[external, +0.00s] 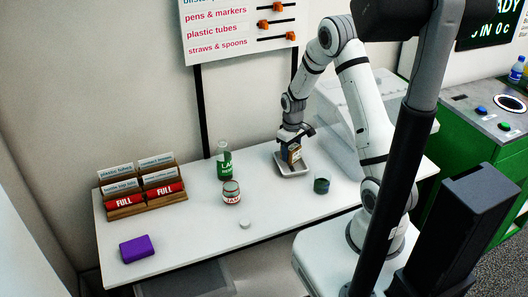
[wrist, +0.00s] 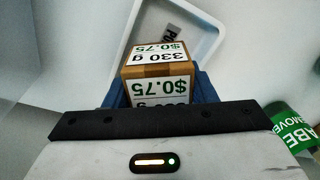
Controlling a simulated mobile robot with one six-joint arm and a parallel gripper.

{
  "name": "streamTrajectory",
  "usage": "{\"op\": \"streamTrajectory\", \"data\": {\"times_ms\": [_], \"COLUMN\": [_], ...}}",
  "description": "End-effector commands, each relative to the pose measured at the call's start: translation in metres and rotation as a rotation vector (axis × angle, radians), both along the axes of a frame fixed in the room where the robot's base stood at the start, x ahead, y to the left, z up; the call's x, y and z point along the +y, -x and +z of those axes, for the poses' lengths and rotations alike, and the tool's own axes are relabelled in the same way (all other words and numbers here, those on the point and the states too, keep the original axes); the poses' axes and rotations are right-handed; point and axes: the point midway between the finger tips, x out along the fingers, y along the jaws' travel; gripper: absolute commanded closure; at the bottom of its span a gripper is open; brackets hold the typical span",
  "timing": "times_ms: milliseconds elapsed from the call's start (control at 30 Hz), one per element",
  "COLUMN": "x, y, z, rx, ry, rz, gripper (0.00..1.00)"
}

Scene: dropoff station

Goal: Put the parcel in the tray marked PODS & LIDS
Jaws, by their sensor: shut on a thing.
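The parcel, a small brown box (external: 294,153), is held by my gripper (external: 288,143) over the white tray (external: 293,172) on the table. In the wrist view the parcel (wrist: 158,69) shows white labels reading "330 g" and "$0.75", between the blue fingers of my gripper (wrist: 160,88). My gripper is shut on the parcel. I cannot tell how far the parcel is above the tray floor.
A green-labelled bottle (external: 223,160) and a jar (external: 231,192) stand left of the tray. A dark cup (external: 321,184) stands to its right. The table's front middle is mostly clear.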

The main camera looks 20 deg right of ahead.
Motion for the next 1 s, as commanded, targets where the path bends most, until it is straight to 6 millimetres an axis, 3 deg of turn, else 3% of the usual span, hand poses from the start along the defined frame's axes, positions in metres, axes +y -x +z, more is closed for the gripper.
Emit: {"op": "streamTrajectory", "data": {"times_ms": [200, 567, 600, 700, 1000], "x": [0.000, 0.000, 0.000, 0.000, 0.000], "y": [0.000, 0.000, 0.000, 0.000, 0.000], "z": [-0.025, -0.029, -0.030, -0.029, -0.025], "rx": [0.001, 0.000, 0.000, 0.000, 0.000], "ry": [-0.001, 0.000, 0.000, 0.000, 0.000], "rz": [0.000, 0.000, 0.000, 0.000, 0.000], "gripper": [0.82, 0.82, 0.48, 0.40, 0.40]}}
